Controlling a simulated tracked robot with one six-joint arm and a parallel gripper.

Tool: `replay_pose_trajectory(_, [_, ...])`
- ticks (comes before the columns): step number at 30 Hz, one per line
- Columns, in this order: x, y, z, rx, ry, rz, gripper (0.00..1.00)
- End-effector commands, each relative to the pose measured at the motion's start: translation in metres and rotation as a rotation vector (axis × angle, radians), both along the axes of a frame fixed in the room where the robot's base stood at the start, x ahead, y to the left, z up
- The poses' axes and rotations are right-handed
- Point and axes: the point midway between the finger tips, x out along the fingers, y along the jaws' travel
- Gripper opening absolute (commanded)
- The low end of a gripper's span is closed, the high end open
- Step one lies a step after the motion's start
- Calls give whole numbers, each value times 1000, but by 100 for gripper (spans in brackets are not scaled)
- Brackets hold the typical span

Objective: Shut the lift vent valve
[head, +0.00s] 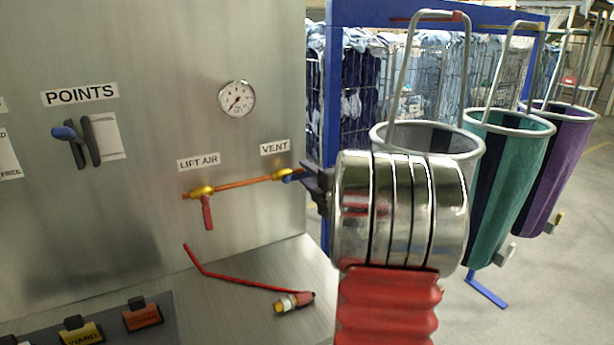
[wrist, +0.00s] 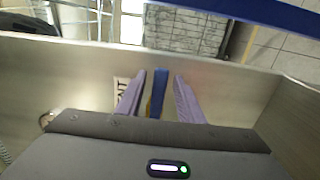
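The vent valve (head: 281,175) is a small brass body at the right end of a copper pipe, under the VENT label (head: 274,148). Its blue handle (head: 294,177) points right, roughly in line with the pipe, and its far end is hidden by my gripper (head: 316,185). In the wrist view the blue handle (wrist: 159,92) stands between the two fingers of my gripper (wrist: 158,88). The fingers are apart, with a gap showing on each side of the handle. A bit of brass shows beside the handle there.
The lift air valve (head: 202,191), with a red handle (head: 207,213) hanging down, sits left on the same pipe. A gauge (head: 237,98) is above. A red hose (head: 240,282) lies on the metal ledge. Sling bags (head: 510,165) hang at the right.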

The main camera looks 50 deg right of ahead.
Motion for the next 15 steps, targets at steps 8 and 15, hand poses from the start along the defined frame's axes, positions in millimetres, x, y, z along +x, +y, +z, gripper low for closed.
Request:
replay_pose_trajectory(8, [-1, 0, 0, 0, 0, 0, 21])
replay_pose_trajectory(15, [-1, 0, 0, 0, 1, -1, 4])
